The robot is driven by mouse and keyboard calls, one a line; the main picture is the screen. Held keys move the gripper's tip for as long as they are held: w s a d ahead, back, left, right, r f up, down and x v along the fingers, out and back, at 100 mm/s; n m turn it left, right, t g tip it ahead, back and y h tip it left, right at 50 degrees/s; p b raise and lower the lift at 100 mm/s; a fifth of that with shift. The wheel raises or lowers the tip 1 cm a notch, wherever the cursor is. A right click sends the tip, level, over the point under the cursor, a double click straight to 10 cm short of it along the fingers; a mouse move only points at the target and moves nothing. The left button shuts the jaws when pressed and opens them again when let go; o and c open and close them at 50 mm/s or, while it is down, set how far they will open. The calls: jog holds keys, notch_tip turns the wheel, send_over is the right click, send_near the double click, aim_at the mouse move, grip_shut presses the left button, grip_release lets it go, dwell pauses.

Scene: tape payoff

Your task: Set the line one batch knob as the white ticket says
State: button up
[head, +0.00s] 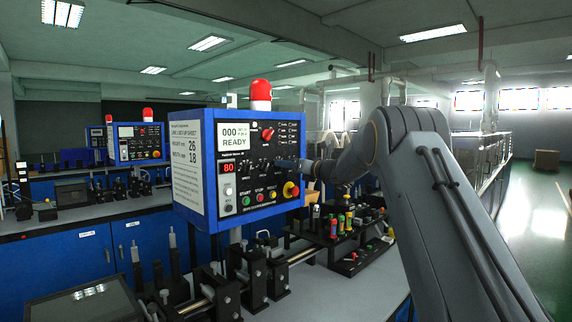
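The blue control box (208,212) stands on the bench at the centre. A white ticket (188,180) on its left side shows a setup sheet with large numbers 26 and 18; the smaller row labels are hard to read. The panel's screen (235,135) reads 000 READY, and a red display (228,168) reads 80. A row of small black knobs (254,167) crosses the middle of the panel; their labels and pointers are too small to read. My gripper (283,164) is at the right end of this row. Its fingers are too small and overlapped to judge their opening or contact.
A red selector (267,134) sits above the row. Coloured buttons (259,196) and a red-and-yellow emergency stop (290,189) lie below. A red beacon (261,92) tops the box. A rack of coloured tools (342,222) and black fixtures (256,280) crowd the bench.

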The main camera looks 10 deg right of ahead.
grip_shut()
jog(key=shift+w+f+n+b, duration=0.15)
jog(key=shift+n+b, duration=0.15)
jog(key=shift+b, duration=0.6)
jog(key=n+b, duration=0.5)
jog(key=b, duration=0.4)
jog(key=n+b, duration=0.6)
jog(key=b, duration=0.3)
jog(key=n+b, duration=0.6)
jog(key=b, duration=0.4)
jog(key=shift+s+a+f, duration=0.15)
jog(key=shift+s+a, duration=0.1)
jog(key=shift+n, duration=0.3)
grip_release()
